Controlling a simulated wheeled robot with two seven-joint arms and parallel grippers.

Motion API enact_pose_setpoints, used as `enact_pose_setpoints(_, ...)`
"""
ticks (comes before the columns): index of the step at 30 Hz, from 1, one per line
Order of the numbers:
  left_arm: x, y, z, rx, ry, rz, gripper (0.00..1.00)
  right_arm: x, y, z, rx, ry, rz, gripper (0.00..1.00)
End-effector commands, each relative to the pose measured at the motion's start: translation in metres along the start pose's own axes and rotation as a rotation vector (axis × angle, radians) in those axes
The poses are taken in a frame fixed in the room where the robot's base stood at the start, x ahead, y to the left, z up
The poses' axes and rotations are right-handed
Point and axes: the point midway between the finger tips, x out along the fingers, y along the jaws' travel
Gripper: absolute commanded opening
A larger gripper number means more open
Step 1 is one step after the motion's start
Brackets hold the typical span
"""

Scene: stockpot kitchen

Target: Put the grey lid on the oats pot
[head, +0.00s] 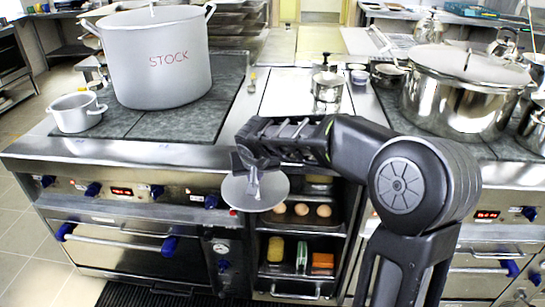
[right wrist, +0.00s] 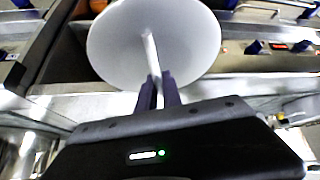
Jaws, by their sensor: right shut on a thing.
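The grey lid (head: 272,188) is a round, pale disc with an upright handle. My right gripper (head: 252,172) is shut on that handle and holds the lid in the air in front of the counter's front edge, before the open shelves. In the right wrist view the lid (right wrist: 115,45) lies just beyond the fingers (right wrist: 158,92), its handle between them. No pot in view carries a readable oats label. A small grey pot (head: 76,115) without a visible lid stands at the left front of the left stove; its inside is hard to see. My left gripper is not in view.
A large grey pot (head: 158,75) marked STOCK stands behind the small pot. A shiny lidded pot (head: 455,100) stands on the right stove. Eggs (head: 301,209) and packages sit in the shelves below. The left stove's front right is clear.

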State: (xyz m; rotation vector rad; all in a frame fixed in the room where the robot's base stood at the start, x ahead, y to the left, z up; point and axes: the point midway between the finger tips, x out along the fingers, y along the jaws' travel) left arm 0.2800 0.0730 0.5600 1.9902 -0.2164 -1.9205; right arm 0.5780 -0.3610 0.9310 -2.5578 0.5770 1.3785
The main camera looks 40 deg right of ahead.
Motion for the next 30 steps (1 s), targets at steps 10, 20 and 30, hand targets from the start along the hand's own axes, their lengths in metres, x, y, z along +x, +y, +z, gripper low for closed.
enact_pose_setpoints(10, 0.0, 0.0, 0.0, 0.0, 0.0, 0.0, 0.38, 0.013, -0.102, 0.105, -0.266, -0.004, -0.188, 0.0)
enact_pose_setpoints(20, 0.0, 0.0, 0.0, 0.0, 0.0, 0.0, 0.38, 0.009, -0.13, 0.143, -0.348, -0.01, -0.26, 0.0)
enact_pose_setpoints(30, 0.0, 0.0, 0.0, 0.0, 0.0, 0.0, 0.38, 0.009, -0.129, 0.142, -0.346, -0.01, -0.258, 0.0)
